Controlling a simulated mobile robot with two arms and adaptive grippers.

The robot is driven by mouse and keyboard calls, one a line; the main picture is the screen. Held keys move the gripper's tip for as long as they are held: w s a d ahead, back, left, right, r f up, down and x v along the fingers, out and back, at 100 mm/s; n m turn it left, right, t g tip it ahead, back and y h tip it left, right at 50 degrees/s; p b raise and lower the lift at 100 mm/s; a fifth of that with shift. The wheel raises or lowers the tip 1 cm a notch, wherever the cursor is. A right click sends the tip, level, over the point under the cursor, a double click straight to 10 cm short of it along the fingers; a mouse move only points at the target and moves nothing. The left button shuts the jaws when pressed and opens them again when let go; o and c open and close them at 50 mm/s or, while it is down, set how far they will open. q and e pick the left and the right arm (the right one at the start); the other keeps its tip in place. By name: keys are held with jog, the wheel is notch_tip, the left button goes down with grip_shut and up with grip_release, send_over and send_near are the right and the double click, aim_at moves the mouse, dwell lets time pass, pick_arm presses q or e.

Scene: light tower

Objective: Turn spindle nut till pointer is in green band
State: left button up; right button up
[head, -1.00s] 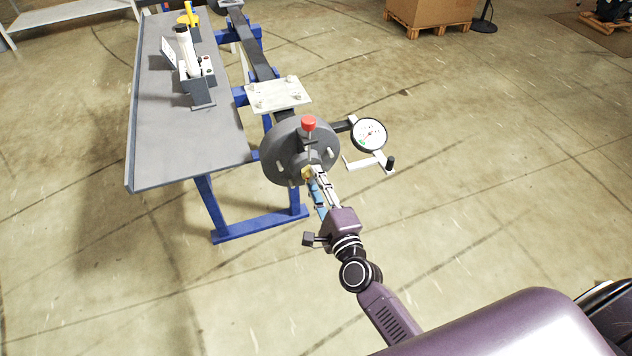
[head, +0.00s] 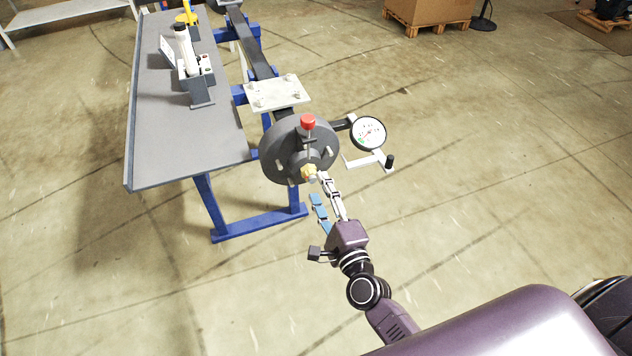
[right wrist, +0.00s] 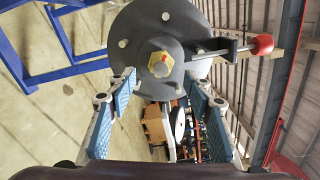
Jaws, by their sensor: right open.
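The brass spindle nut (head: 309,172) sits at the centre of a grey round flange (head: 283,153). In the right wrist view the nut (right wrist: 160,63) is yellow with a red mark on its face. My right gripper (head: 320,187) is open, just in front of and below the nut, with nothing between its fingers. In the right wrist view the fingers (right wrist: 161,90) stand wide apart, short of the nut. The dial gauge (head: 368,134) is right of the flange; its pointer and green band are too small to read surely. My left gripper is not in view.
A red knob (head: 308,122) sticks up in front of the flange. A white bracket with a black knob (head: 390,162) is below the gauge. A grey bench (head: 160,150) with blue legs stands at the left.

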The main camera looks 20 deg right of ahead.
jog(key=s, duration=0.8)
jog(key=shift+s+d, duration=0.15)
jog(key=shift+s, duration=0.05)
jog(key=s+f+n+g, duration=0.3)
jog(key=s+f+n, duration=0.1)
jog(key=f, duration=0.7)
jog(key=s+f+n+g+y, duration=0.1)
jog(key=s+f+n+g, duration=0.3)
jog(key=f, duration=0.7)
jog(key=s+f+n+g, duration=0.1)
jog(key=s+f+n, duration=0.3)
jog(key=f, duration=0.6)
jog(key=s+d+f+n+g, duration=0.1)
jog(key=s+f+n+g, duration=0.2)
jog(key=s+f, duration=0.3)
jog(key=s+d+f+n+g+h, duration=0.1)
jog(key=s+d+f+n+g, duration=0.1)
jog(key=s+f, duration=0.4)
jog(key=s+d+f+n+g, duration=0.2)
jog(key=s+f+n+g, duration=0.2)
jog(key=s, duration=0.9)
notch_tip(320, 180, down, 2)
jog(key=shift+s+d+n+h, duration=0.15)
jog(key=shift+s+n+h, duration=0.2)
jog(key=shift+n, duration=0.75)
